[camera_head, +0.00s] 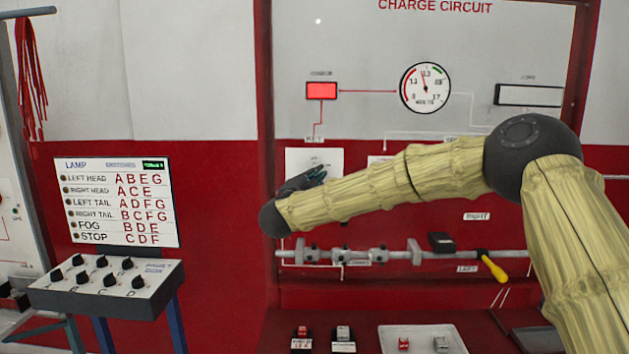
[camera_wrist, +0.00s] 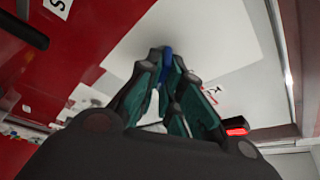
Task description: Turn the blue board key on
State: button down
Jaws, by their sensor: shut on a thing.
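The blue key (camera_wrist: 167,68) shows in the wrist view between the tips of my gripper (camera_wrist: 168,58), against a white plate (camera_wrist: 205,35). My gripper's dark and teal fingers are closed on it, and they hide part of the key. In the head view my gripper (camera_head: 318,174) reaches the white key plate (camera_head: 297,157) below the KEY label on the charge circuit board (camera_head: 345,50). My gripper covers the key there, so I cannot tell its turn angle.
A red indicator (camera_head: 321,90) and a round gauge (camera_head: 425,87) are above the key plate. A rod with a yellow handle (camera_head: 494,268) runs below my arm. A lamp switch box (camera_head: 105,283) stands at left.

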jog(key=shift+d+r, duration=0.1)
jog(key=shift+r, duration=0.05)
jog(key=c, duration=1.6)
grip_release()
jog(key=shift+w+d, duration=0.1)
jog(key=v, duration=1.2)
